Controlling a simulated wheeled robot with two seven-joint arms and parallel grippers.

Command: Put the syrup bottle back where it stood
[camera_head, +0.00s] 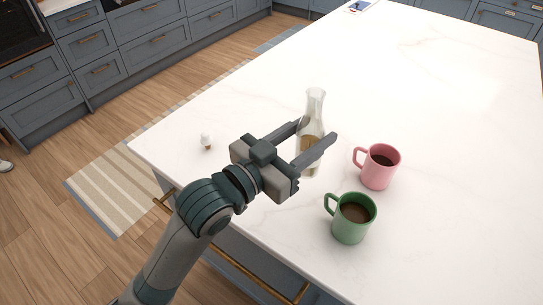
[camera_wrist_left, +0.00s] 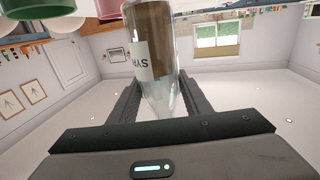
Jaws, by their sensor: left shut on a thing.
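The syrup bottle (camera_head: 315,108) is clear glass with brown syrup low inside, and its neck is open. It stands upright at the white counter, left of two mugs. My left gripper (camera_head: 314,130) reaches in from the lower left and is shut on the bottle, with one finger on each side. I cannot tell whether its base touches the counter. In the left wrist view, which is upside down, the bottle (camera_wrist_left: 152,60) with its pale label sits between the fingers (camera_wrist_left: 157,85). My right gripper is not in view.
A pink mug (camera_head: 379,168) and a green mug (camera_head: 350,219), both with dark drink, stand close to the right of the bottle. A small white-knobbed stopper (camera_head: 207,141) lies near the counter's left edge.

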